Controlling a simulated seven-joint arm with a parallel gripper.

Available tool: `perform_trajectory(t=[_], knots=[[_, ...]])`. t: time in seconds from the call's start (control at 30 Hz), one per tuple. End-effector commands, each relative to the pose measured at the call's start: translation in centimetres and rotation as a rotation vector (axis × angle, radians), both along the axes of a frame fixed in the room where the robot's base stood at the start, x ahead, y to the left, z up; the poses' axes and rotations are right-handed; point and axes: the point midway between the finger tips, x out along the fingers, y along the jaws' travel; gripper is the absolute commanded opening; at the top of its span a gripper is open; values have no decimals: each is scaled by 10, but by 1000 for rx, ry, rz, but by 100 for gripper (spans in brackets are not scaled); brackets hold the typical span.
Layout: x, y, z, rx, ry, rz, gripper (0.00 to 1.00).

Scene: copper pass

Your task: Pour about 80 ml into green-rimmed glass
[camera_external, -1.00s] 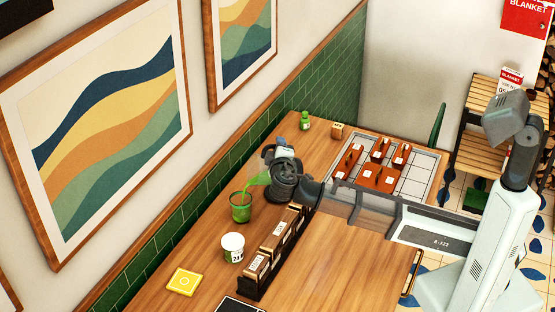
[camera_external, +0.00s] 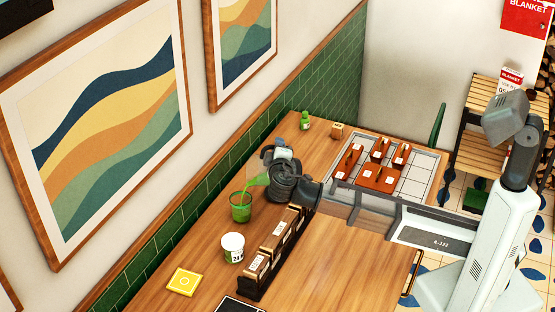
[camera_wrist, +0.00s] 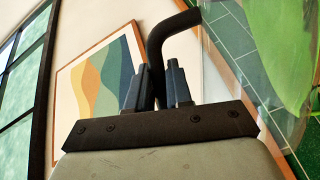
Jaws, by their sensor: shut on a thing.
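My gripper (camera_wrist: 160,88) is shut on the black handle (camera_wrist: 160,55) of a clear jug (camera_wrist: 215,70). Green liquid (camera_wrist: 285,45) lies in the jug on the right of the wrist view. In the external view the jug (camera_external: 254,164) is tilted, partly hidden by my gripper (camera_external: 272,160). A green stream runs from its lip down to the left into the green-rimmed glass (camera_external: 240,208). The glass stands upright on the counter below and left of my gripper, with green liquid inside; its exact level is too small to read.
A white labelled tub (camera_external: 232,247) and a dark rack of boxes (camera_external: 268,262) stand in front of the glass. A yellow square (camera_external: 184,282) lies further left. A small green bottle (camera_external: 304,121) and a tray with red-brown blocks (camera_external: 412,178) are behind. The tiled wall is close on the left.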

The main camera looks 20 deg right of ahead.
Motion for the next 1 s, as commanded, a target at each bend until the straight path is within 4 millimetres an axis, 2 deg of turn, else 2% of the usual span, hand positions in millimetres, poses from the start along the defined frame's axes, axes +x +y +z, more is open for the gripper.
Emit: perform_trajectory(t=[0.1,0.23,0.6,1.0], knots=[[-2,-22,2,132,-3,-1,0],[-1,-35,-3,278,-1,-1,0],[0,-41,-6,388,-2,-1,0],[0,-40,-6,392,-2,-1,0]])
